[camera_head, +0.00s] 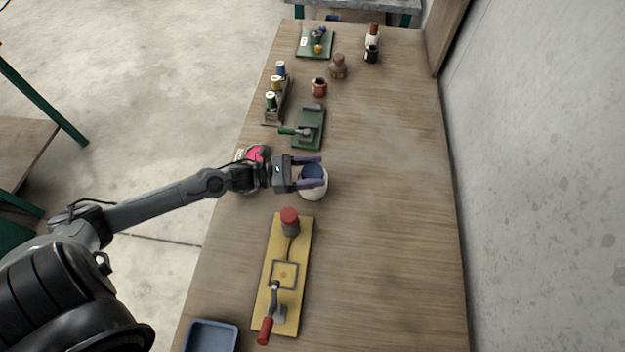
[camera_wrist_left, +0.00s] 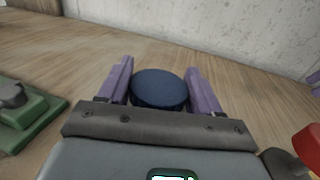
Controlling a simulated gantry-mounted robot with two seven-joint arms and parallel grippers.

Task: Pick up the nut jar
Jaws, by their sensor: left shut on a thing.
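A white jar with a dark blue lid (camera_head: 313,181) stands on the wooden table, near the middle of its left half. I take it for the nut jar, though its contents cannot be seen. My left gripper (camera_head: 311,172) reaches in from the left, with its purple fingers on either side of the jar's upper part, shut on it. In the left wrist view the round blue lid (camera_wrist_left: 160,88) sits between the two purple fingers. Whether the jar's base touches the table cannot be told.
A yellow board (camera_head: 271,300) with a red-handled clamp and a red-topped cylinder (camera_head: 290,221) lies just in front. A green fixture (camera_head: 309,128) is just behind. A pink-topped thing (camera_head: 257,154) is partly hidden by my wrist. A blue tray (camera_head: 211,337) is at front left. The table's right side is clear.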

